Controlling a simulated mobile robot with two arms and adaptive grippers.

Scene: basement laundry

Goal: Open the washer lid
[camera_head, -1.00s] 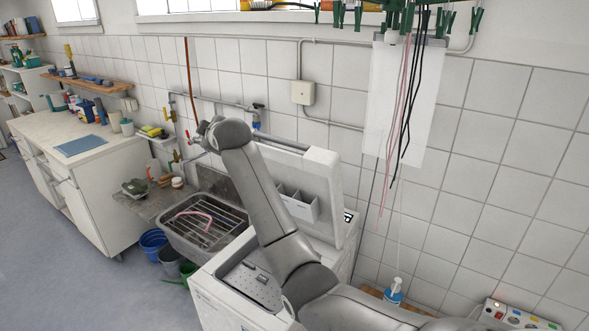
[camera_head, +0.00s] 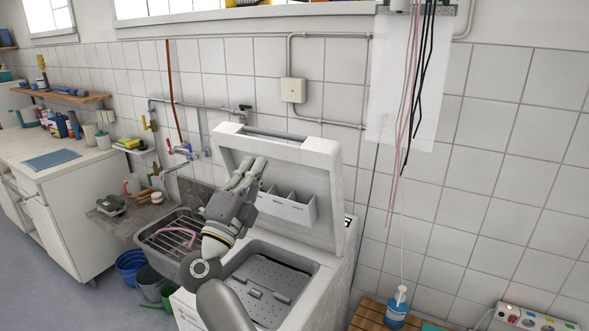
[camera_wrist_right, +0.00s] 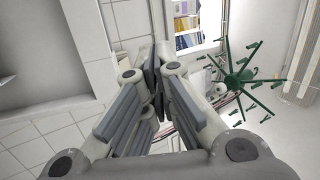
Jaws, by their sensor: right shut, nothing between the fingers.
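The white washer (camera_head: 337,262) stands against the tiled wall with its lid (camera_head: 325,158) raised, roughly upright. A dispenser with several compartments (camera_head: 287,207) is on the lid's inner face. The grey tub opening (camera_head: 270,277) shows below it. My right gripper (camera_head: 250,172) is in front of the lid's inner face, left of the dispenser, with its fingers pointing up. In the right wrist view its fingers (camera_wrist_right: 155,68) are closed together with nothing between them. Whether it touches the lid I cannot tell. My left gripper is not in view.
A sink (camera_head: 180,237) with a wire rack and pink hose is left of the washer. Buckets (camera_head: 131,264) stand on the floor. A blue bottle (camera_head: 396,312) and a power strip (camera_head: 536,319) are at the lower right. Cords (camera_head: 412,90) hang on the right.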

